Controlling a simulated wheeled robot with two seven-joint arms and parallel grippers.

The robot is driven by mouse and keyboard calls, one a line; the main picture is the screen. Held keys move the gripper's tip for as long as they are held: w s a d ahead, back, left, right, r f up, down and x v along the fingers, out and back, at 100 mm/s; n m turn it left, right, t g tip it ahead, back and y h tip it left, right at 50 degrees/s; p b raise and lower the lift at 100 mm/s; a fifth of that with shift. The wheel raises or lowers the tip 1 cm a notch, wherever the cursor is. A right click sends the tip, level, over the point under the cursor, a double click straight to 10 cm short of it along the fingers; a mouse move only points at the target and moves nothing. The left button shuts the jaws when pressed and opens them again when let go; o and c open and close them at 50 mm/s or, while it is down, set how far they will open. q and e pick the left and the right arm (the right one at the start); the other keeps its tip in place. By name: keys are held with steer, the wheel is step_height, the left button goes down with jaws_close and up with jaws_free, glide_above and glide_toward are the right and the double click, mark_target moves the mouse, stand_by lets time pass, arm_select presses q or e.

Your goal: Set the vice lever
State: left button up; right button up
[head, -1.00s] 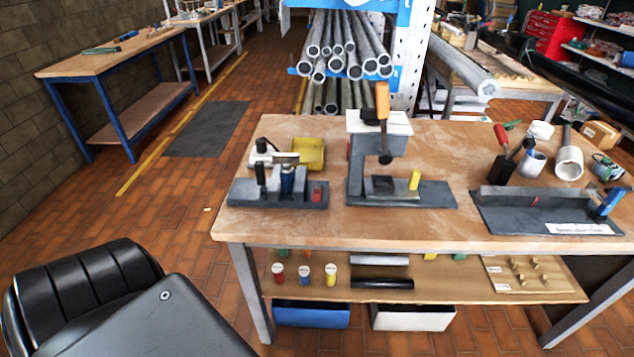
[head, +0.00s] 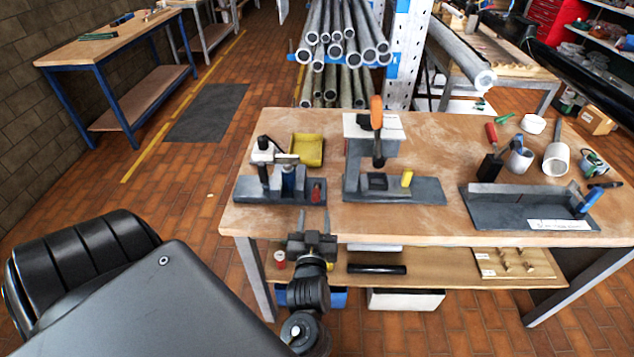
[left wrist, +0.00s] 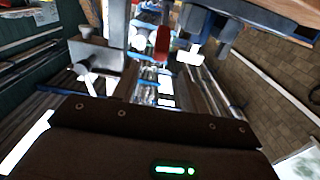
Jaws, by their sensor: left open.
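No part is clearly marked as the vice lever. The left fixture (head: 260,190) on the bench has a grey base, a dark blue cylinder, a black upright and a small red block. The middle fixture (head: 420,192) carries an upright orange-handled lever (head: 376,113). The right fixture (head: 490,210) is a grey angled base with a blue handle (head: 588,203) at its right end. My left gripper (head: 314,221) is open and empty in front of the bench's front edge, below the left fixture in the picture. In the left wrist view a red part (left wrist: 162,45) shows near top centre. My right gripper is not in view.
The wooden bench top (head: 430,225) has a front edge close to my left gripper. A yellow tray (head: 307,150) sits behind the left fixture. Mugs and a red-handled tool (head: 491,133) stand at the right. Below is a shelf (head: 440,265) with bins.

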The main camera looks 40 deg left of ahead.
mark_target(316, 191)
arm_select(q)
steer(key=b+x, duration=0.3)
steer(key=x, duration=0.5)
steer(key=shift+w+a+f, duration=0.2)
steer(key=shift+w+a, duration=0.05)
steer(key=shift+w, duration=0.05)
steer(key=shift+w+a+r, duration=0.1)
steer(key=shift+w+a, duration=0.25)
steer(key=shift+w, duration=0.1)
steer(key=shift+c, duration=0.6)
steer(key=shift+d, duration=0.1)
jaws_close()
